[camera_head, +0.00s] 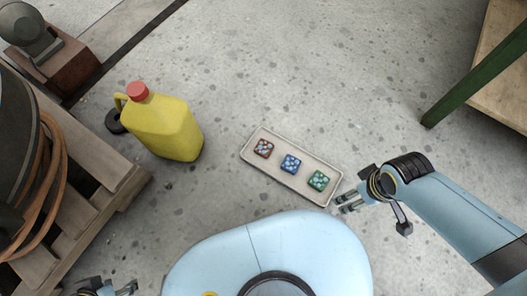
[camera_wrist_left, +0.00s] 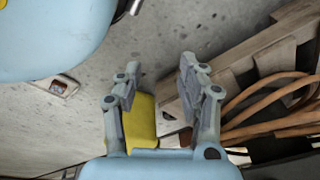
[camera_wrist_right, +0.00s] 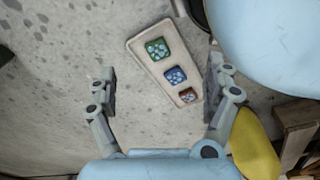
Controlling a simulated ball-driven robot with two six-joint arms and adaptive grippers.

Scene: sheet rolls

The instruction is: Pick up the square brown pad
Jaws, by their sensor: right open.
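The square brown pad (camera_head: 263,148), patterned with pale spots, lies at the left end of a pale tray (camera_head: 249,153) on the floor. In the right wrist view the brown pad (camera_wrist_right: 187,95) is at the tray's near end, close to the right finger. My right gripper (camera_head: 345,202) is open and empty, just off the tray's right end beside the green pad (camera_head: 318,181). My left gripper (camera_wrist_left: 158,66) is open and empty, away from the tray; only part of it shows at the bottom left of the head view.
A blue pad (camera_head: 290,164) lies between the brown and green pads. A yellow jug (camera_head: 165,128) with a red cap stands left of the tray. A wooden pallet (camera_head: 108,187) is at the left, and a green leg (camera_head: 470,85) at the upper right. Floor beyond the tray is clear.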

